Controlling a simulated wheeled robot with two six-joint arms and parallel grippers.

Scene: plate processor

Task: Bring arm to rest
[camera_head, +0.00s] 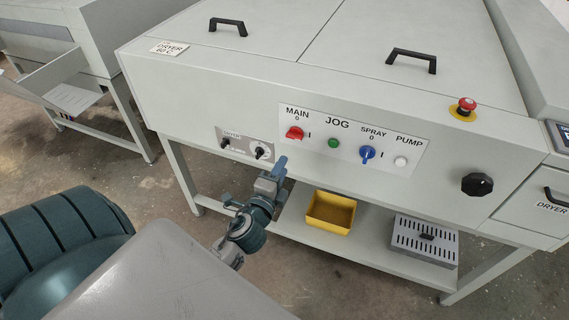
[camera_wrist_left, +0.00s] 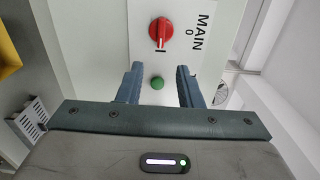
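My left gripper (camera_head: 280,164) is just in front of the machine's control panel (camera_head: 350,145), below the row of controls. In the left wrist view its two fingers (camera_wrist_left: 160,84) stand apart with nothing between them. The green jog button (camera_head: 334,143) shows beyond the gap between the fingers in the wrist view (camera_wrist_left: 157,83). The red main switch (camera_head: 295,133) shows farther up in that view (camera_wrist_left: 161,32), its handle crosswise on the panel. The blue spray switch (camera_head: 368,153) and white pump button (camera_head: 401,161) are to the right. My right gripper is not in view.
A yellow bin (camera_head: 312,219) and a grey slotted box (camera_head: 398,245) stand on the shelf under the machine (camera_head: 230,65). A red emergency button (camera_head: 467,104) sits on the top edge.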

